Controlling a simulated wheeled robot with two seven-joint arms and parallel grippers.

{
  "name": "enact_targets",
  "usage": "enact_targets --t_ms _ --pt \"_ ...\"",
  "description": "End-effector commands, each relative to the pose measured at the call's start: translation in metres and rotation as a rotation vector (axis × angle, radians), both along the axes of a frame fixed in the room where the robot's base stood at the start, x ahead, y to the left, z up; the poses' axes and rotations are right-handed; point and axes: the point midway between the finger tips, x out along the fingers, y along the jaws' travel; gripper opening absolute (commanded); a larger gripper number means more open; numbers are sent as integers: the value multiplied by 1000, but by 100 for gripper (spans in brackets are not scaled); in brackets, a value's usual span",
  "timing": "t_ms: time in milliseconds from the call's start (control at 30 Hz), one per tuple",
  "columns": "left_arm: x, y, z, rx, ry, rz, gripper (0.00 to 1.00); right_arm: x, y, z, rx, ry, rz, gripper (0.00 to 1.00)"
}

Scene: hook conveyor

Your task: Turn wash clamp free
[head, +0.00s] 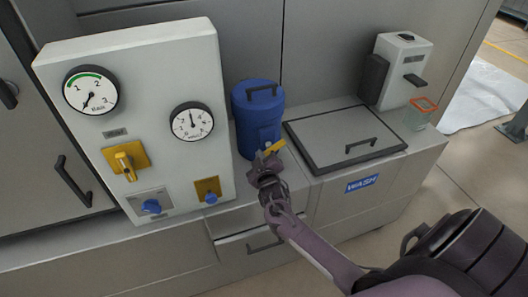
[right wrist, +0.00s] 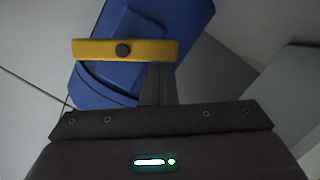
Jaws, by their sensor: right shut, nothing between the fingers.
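A yellow bar (head: 275,147), apparently the wash clamp, sits on the front of the blue canister (head: 262,92) and is tilted in the head view. In the right wrist view the yellow bar (right wrist: 125,50) lies nearly level across the blue canister (right wrist: 150,25), with a dark round pivot at its middle. My right gripper (head: 267,160) is at the bar. Its fingers (right wrist: 159,82) are shut with nothing between them, and their tips reach the bar's lower edge right of the pivot. I cannot tell whether they touch. My left gripper is not in view.
A grey hatch lid (head: 345,138) with a black handle lies right of the canister, above a blue WASH label (head: 362,184). A white panel (head: 150,130) with gauges and yellow fittings stands left. A white dispenser (head: 404,68) and a clear, red-rimmed cup (head: 420,115) stand at right.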

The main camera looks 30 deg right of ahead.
Motion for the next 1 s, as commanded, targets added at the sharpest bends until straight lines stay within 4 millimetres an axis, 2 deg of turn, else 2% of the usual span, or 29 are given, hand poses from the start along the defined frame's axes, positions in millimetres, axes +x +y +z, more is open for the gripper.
enact_targets --t_ms 100,700,1000 --pt "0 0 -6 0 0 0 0 0 0 -9 -108 30 0 0" --pt "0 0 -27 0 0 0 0 -2 -8 -33 -653 160 -2 0" --pt "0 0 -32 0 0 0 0 -3 -14 -39 -825 200 -3 0"
